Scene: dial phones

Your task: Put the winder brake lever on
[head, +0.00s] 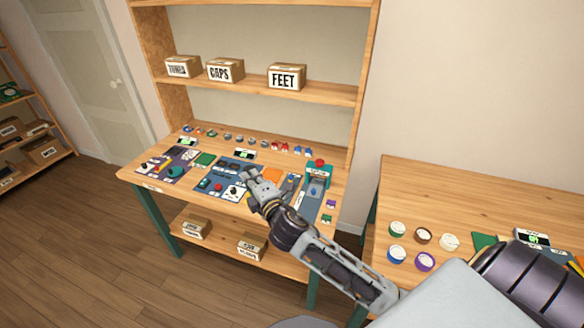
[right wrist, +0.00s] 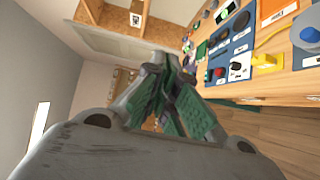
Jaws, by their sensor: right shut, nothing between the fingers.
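My right gripper (head: 249,174) is in front of the workbench top, over the front edge of the middle blue mat. It is shut and empty. Its green-padded fingers also show in the right wrist view (right wrist: 158,66), with the bench items to their right. A teal device with a red top part (head: 318,170) stands at the right end of the bench; it may be the winder. I cannot make out the brake lever for certain among the small parts. My left gripper is not in view.
The workbench (head: 143,178) holds mats with small parts and a row of coloured pieces at the back. Boxes marked CAPS (head: 225,71) and FEET (head: 287,77) sit on the shelf above. A second table (head: 420,185) at right holds several round containers.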

